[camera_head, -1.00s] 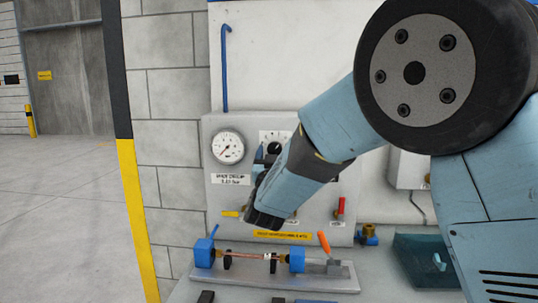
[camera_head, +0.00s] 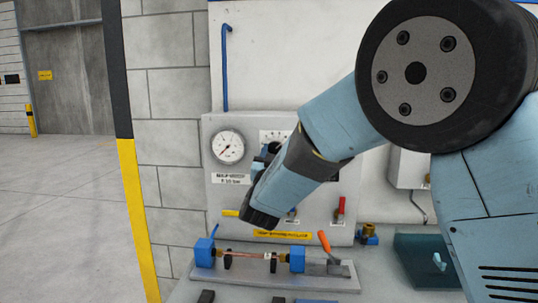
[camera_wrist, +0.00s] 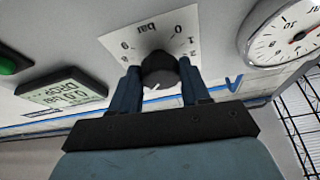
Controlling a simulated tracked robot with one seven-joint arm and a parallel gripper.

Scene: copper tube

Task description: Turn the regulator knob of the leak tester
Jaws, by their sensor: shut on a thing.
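The leak tester (camera_head: 309,225) is a light grey panel against the wall. Its black regulator knob (camera_wrist: 158,72) sits in front of a white scale plate (camera_wrist: 180,28) marked in bar, upside down in the wrist view. My gripper (camera_wrist: 160,80) is shut on the knob, one blue finger on each side. A white pointer mark shows on the knob's near face. In the head view my gripper (camera_head: 266,153) is at the panel and my wrist hides most of the knob. The round pressure gauge (camera_head: 228,147) is left of it; it also shows in the wrist view (camera_wrist: 286,38).
Below the panel, a fixture holds a copper tube (camera_head: 248,254) between blue blocks, with an orange-handled lever (camera_head: 324,242) beside it. A red-handled valve (camera_head: 340,208) is at the panel's lower right. A teal bin (camera_head: 424,262) stands on the bench at right.

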